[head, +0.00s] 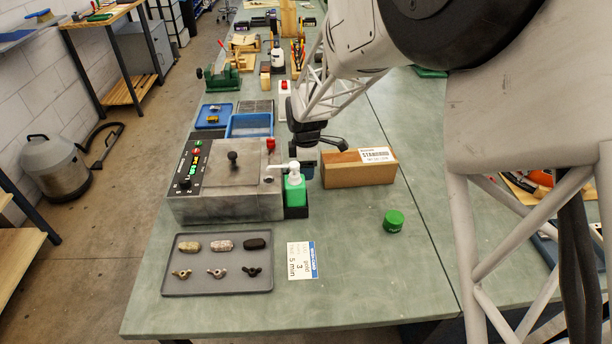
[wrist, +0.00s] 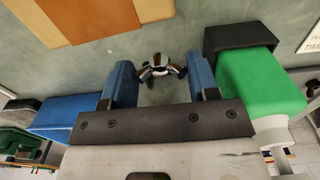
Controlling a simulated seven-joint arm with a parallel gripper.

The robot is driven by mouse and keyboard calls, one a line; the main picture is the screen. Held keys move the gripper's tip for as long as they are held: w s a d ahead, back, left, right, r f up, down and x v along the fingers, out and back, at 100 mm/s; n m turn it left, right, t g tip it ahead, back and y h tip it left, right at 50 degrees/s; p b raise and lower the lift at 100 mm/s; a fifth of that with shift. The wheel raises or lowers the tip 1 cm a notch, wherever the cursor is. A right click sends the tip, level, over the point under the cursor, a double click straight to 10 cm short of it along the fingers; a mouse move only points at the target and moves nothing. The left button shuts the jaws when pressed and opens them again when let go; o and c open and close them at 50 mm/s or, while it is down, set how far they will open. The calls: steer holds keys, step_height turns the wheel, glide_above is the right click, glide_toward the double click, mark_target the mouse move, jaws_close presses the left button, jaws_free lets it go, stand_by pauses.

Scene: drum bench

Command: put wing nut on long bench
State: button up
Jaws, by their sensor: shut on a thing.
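My gripper (wrist: 161,64) has two blue fingers shut on a small metallic wing nut (wrist: 160,72), gripped at its wings between them in the wrist view. In the head view my gripper (head: 304,160) hangs over the long bench (head: 350,260), between the green pump bottle (head: 295,190) and a cardboard box (head: 358,172). The held nut cannot be made out there. The bench's green top shows behind the nut in the wrist view; the gap between them is hard to judge.
The tray also holds three stone-like pieces (head: 223,245). A grey control box (head: 228,180) stands behind it. A printed card (head: 301,260) lies right of the tray, and a green round lid (head: 393,220) sits further right. The bench front between card and lid is clear.

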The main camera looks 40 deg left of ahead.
steer(key=shift+r, duration=2.3)
steer(key=w+d+r+m, duration=0.1)
steer(key=w+d+m, duration=0.1)
steer(key=w+d, duration=0.2)
steer(key=w+d+m, duration=0.2)
steer(key=w+d, duration=0.1)
steer(key=w, duration=0.2)
steer(key=w+d+r+m, duration=0.1)
steer(key=w+d+m, duration=0.1)
steer(key=w+d, duration=0.2)
steer(key=shift+w+d+r, duration=0.2)
steer(key=shift+w, duration=0.15)
steer(key=shift+w+d+r, duration=0.15)
steer(key=shift+w, duration=0.2)
steer(key=w+d+r+m, duration=0.2)
steer(key=w+d+m, duration=0.3)
steer(key=d, duration=0.4)
steer(key=w+d+r+m, duration=0.1)
steer(key=w+d+m, duration=0.2)
steer(key=w+d, duration=0.5)
steer(key=w+d+r+m, duration=0.2)
steer(key=w+d+m, duration=0.1)
steer(key=d, duration=0.9)
steer(key=w+d+r+m, duration=0.2)
steer(key=d+m, duration=0.3)
steer(key=d, duration=0.8)
steer(key=w+d+r+m, duration=0.2)
steer(key=w+d+m, duration=0.3)
steer(key=d, duration=0.7)
steer(key=shift+d, duration=0.3)
